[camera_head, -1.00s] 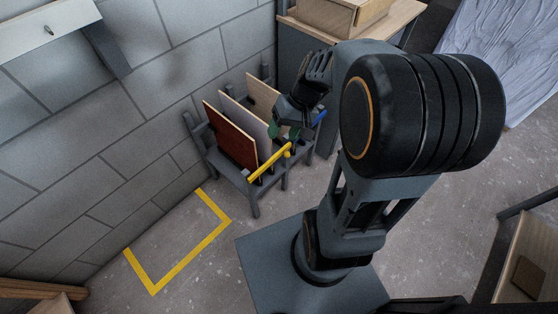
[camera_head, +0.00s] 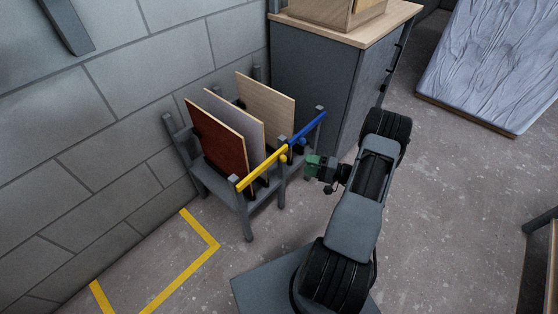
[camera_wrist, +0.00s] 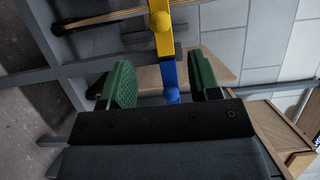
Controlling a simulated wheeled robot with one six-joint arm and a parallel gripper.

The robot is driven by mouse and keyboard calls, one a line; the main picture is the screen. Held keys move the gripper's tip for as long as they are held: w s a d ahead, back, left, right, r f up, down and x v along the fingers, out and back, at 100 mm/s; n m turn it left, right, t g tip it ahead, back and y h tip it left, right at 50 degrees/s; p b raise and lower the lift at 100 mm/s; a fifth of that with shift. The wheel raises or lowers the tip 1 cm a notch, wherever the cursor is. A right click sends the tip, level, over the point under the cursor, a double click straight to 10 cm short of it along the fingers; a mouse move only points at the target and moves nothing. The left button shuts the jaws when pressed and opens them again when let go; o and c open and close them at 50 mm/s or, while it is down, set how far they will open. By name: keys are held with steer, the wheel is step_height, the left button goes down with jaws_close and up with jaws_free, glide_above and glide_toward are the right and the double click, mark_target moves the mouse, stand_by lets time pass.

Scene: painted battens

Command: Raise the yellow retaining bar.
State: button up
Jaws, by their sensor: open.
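The yellow retaining bar (camera_head: 262,169) lies across the front of the left part of a grey rack, its round yellow knob near its right end. A blue bar (camera_head: 308,129) continues the line to the right. My gripper (camera_head: 312,166) is open and empty, in front of the rack, just right of the yellow bar's knob end and apart from it. In the wrist view, the yellow bar (camera_wrist: 161,42) is beyond the fingers at the top. The blue bar (camera_wrist: 169,74) shows between the green finger pads of my gripper (camera_wrist: 162,82); I cannot tell the depth between them.
The rack (camera_head: 248,217) holds a red panel (camera_head: 216,143), a grey panel (camera_head: 236,122) and a light wooden panel (camera_head: 266,112). A grey cabinet (camera_head: 318,85) stands close on the right. A block wall is behind. Yellow floor tape (camera_head: 187,269) marks clear floor at front left.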

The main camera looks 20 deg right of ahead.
mark_target(278, 157)
steer(key=b+x, duration=0.1)
steer(key=x, duration=1.1)
steer(key=shift+w+a, duration=0.15)
